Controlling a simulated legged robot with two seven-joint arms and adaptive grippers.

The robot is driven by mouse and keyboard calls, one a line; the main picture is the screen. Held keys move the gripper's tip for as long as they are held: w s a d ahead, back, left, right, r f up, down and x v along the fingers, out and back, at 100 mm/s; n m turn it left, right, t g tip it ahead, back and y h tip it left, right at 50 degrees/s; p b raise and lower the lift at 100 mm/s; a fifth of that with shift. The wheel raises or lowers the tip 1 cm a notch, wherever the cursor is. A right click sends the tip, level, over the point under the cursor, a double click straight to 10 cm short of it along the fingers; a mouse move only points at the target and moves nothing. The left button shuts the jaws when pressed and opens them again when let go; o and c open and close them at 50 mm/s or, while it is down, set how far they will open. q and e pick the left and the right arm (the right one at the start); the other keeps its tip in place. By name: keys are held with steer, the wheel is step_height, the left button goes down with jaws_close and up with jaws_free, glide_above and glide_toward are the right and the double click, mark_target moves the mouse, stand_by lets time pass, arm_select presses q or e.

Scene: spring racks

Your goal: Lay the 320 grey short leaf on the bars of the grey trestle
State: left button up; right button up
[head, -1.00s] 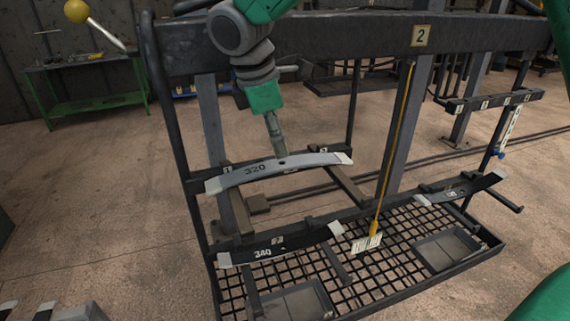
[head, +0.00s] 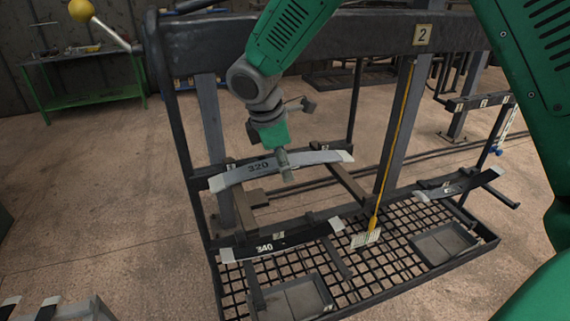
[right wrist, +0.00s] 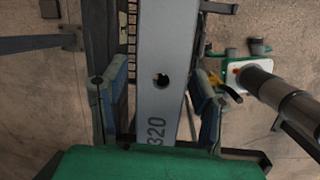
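The grey 320 leaf (head: 240,173) is a curved bar with pale ends, lying across the upper arms of the dark rack marked 2. In the right wrist view the leaf (right wrist: 161,45) runs lengthwise between my fingers, with its hole and number showing. My right gripper (head: 287,169) is at the leaf, right of its number. In the right wrist view its fingers (right wrist: 157,100) stand apart with visible gaps on both sides of the leaf. Contact underneath is hidden. I cannot pick out the grey trestle with certainty. My left gripper is not in view.
A black 340 leaf (head: 290,242) lies on the lower arms, and another dark leaf (head: 457,186) lies at the right. A yellow hanging rod (head: 391,140) crosses the rack's middle. A mesh shelf (head: 365,275) with trays is below. Grey pieces (head: 75,309) show at lower left.

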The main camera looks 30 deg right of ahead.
steer(key=shift+a+r, duration=0.1)
steer(key=shift+a, duration=0.25)
steer(key=c, duration=0.7)
steer(key=shift+a, duration=0.2)
jaws_close()
steer(key=shift+d, duration=0.55)
steer(key=shift+s+d, duration=0.1)
steer(key=shift+d, duration=0.4)
steer(key=shift+r, duration=0.3)
steer(key=shift+w+a+r, duration=0.1)
steer(key=shift+w+r, duration=0.1)
steer(key=shift+r, duration=0.1)
steer(key=v, duration=0.1)
steer(key=b+v, duration=0.1)
steer(key=shift+a+r, duration=0.3)
steer(key=shift+a, duration=0.05)
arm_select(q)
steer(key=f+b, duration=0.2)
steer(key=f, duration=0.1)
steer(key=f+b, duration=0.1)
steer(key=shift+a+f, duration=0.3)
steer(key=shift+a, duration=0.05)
arm_select(e)
steer(key=s+a, duration=0.2)
steer(key=a, duration=1.5)
steer(key=shift+s+a, duration=0.15)
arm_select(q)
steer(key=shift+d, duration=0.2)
arm_select(e)
steer(key=shift+f, duration=0.1)
